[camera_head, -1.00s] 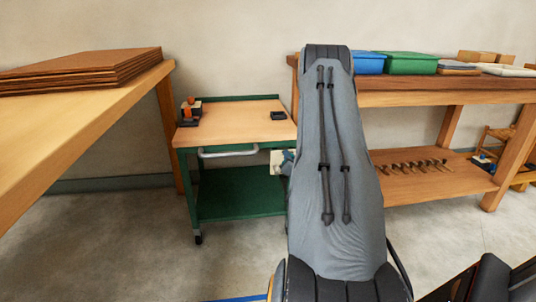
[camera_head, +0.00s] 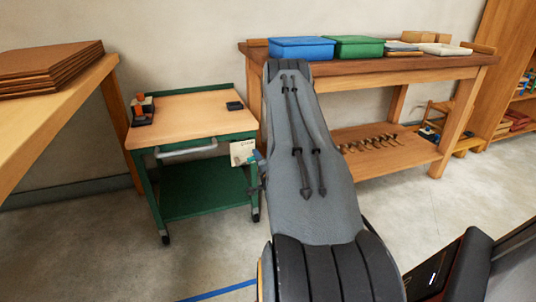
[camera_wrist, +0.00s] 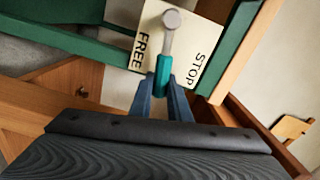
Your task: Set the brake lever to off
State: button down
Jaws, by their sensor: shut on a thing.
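The brake lever has a round silver end and a teal grip (camera_wrist: 163,72) in the wrist view. It lies over a pale plate (camera_wrist: 196,42) printed FREE on the left and STOP on the right. In the head view the plate (camera_head: 242,152) hangs at the right front of the green cart (camera_head: 205,190). There my arm and gripper hide most of the lever.
The cart's wooden top (camera_head: 190,118) carries small items at its back corners. A wooden workbench (camera_head: 380,68) with blue and green bins stands to the right. A table with stacked boards (camera_head: 45,70) stands at the left. Grey floor is open in front.

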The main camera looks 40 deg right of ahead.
jog(key=shift+f, duration=0.15)
dwell(0.3)
jog(key=c, duration=1.7)
grip_release()
jog(key=shift+o, duration=0.2)
jog(key=shift+s, duration=0.15)
jog(key=p+v, duration=0.1)
jog(key=v, duration=0.6)
jog(key=shift+s+a+p, duration=0.25)
jog(key=shift+p, duration=0.15)
